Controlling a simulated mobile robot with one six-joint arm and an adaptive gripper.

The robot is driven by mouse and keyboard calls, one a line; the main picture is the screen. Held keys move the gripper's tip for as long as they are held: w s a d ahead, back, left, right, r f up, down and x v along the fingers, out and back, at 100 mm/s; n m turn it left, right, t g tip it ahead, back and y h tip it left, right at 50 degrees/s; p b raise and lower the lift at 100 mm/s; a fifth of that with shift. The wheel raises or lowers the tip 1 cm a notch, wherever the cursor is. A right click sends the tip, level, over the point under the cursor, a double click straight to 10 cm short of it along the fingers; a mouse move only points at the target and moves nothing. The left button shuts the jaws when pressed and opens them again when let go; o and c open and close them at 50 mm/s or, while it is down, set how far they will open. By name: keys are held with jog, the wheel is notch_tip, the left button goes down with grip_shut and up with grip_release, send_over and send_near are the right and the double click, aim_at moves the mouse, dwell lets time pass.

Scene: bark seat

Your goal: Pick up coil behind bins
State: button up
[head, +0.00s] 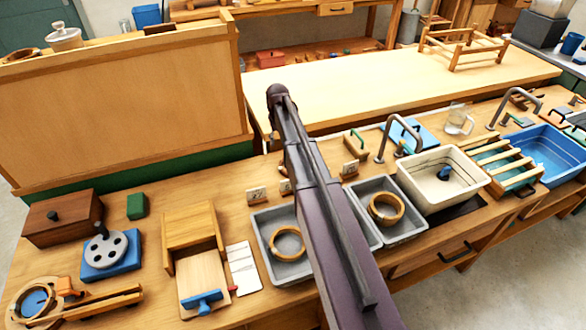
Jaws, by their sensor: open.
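Grey bins stand in a row on the wooden bench: a left bin (258,222), a right bin (414,232), and a middle one mostly covered by my arm. A tan ring-shaped coil (274,245) lies in the left bin and another coil (399,216) lies in the right bin. My gripper does not show; the arm runs up and away to a rounded joint.
A large wooden panel (120,105) stands at the back left. A cream basin (415,191) with a curved tap, a blue basin (558,140) and a green-handled block (356,150) are to the right. A wooden tray (200,275) lies left of the bins.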

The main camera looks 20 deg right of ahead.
dwell(0.4)
jog(key=b, duration=0.9)
send_over(281, 168)
jog(key=f, duration=0.8)
jog(key=shift+w+f, duration=0.2)
jog(key=shift+f, duration=0.1)
jog(key=shift+f, duration=0.15)
jog(key=shift+f+b, duration=2.4)
jog(key=shift+f, duration=0.05)
jog(key=shift+s, duration=0.1)
grip_shut()
